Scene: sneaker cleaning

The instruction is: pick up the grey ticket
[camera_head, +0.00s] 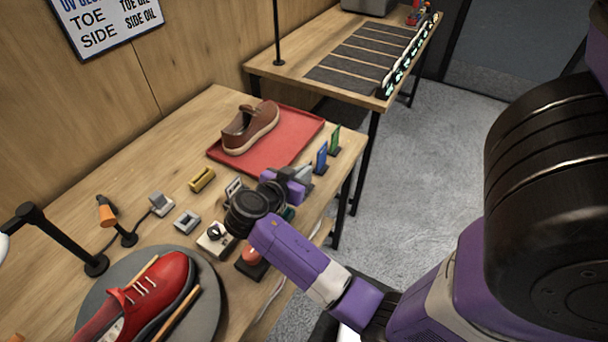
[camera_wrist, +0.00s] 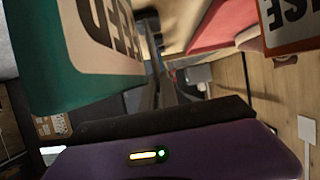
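A light grey upright piece (camera_head: 303,174), which looks like the grey ticket, shows beside the blue ticket (camera_head: 321,158) near the table's front edge. It is partly covered by my gripper (camera_head: 284,181), so I cannot tell whether the two touch. A green ticket (camera_head: 334,140) stands beyond the blue one. A teal edge (camera_head: 288,213) shows just on the near side of my gripper. In the wrist view a large teal-and-white lettered card (camera_wrist: 95,45) fills the upper left, very close. The fingertips are not clear there, so their opening cannot be judged.
A red tray (camera_head: 293,129) with a brown shoe (camera_head: 250,128) lies behind. A red sneaker (camera_head: 150,295) rests on a grey round mat (camera_head: 205,310) at the near left. Small blocks and a lamp stand between. An orange-bordered sign (camera_wrist: 290,45) is close in the wrist view.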

